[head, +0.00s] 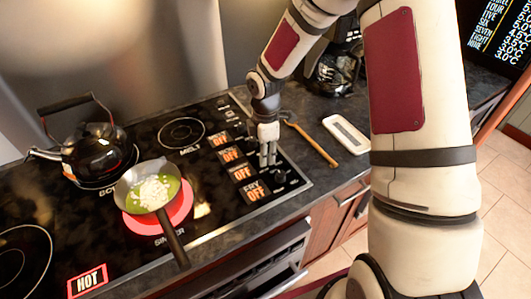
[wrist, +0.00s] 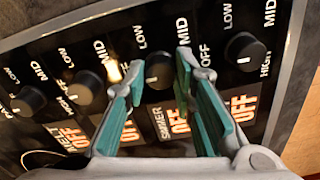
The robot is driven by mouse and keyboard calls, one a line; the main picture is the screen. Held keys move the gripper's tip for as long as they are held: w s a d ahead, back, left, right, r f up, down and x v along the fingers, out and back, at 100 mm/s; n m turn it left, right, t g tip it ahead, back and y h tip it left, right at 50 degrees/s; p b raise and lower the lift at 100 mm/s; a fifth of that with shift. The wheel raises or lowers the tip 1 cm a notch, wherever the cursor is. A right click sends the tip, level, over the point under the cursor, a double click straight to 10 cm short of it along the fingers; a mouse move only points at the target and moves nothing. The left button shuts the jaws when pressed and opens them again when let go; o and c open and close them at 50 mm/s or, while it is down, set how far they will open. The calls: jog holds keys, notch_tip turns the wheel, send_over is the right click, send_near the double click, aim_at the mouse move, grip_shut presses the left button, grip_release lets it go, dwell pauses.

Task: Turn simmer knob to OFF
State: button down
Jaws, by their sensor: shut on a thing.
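The simmer knob (wrist: 158,72) is a round black dial in the wrist view, between the two teal finger pads of my gripper (wrist: 160,70). My gripper is shut on it, one finger on each side. A small white mark shows on the knob's lower part. The SIMMER label and its orange-lit display (wrist: 179,121), reading OFF, are partly hidden behind a finger. In the head view my gripper (head: 268,158) reaches down to the control strip at the cooktop's right side and hides the knob.
A pan (head: 148,188) of green food sits on a red-glowing burner (head: 178,215); its handle points toward the front. A kettle (head: 95,150) stands at left. A HOT sign (head: 87,281) is lit. A wooden spoon (head: 315,145) and white dish (head: 346,134) lie right.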

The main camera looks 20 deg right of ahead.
jog(key=c, duration=1.3)
grip_release()
jog(key=shift+c, duration=0.2)
notch_tip(320, 180, up, 12)
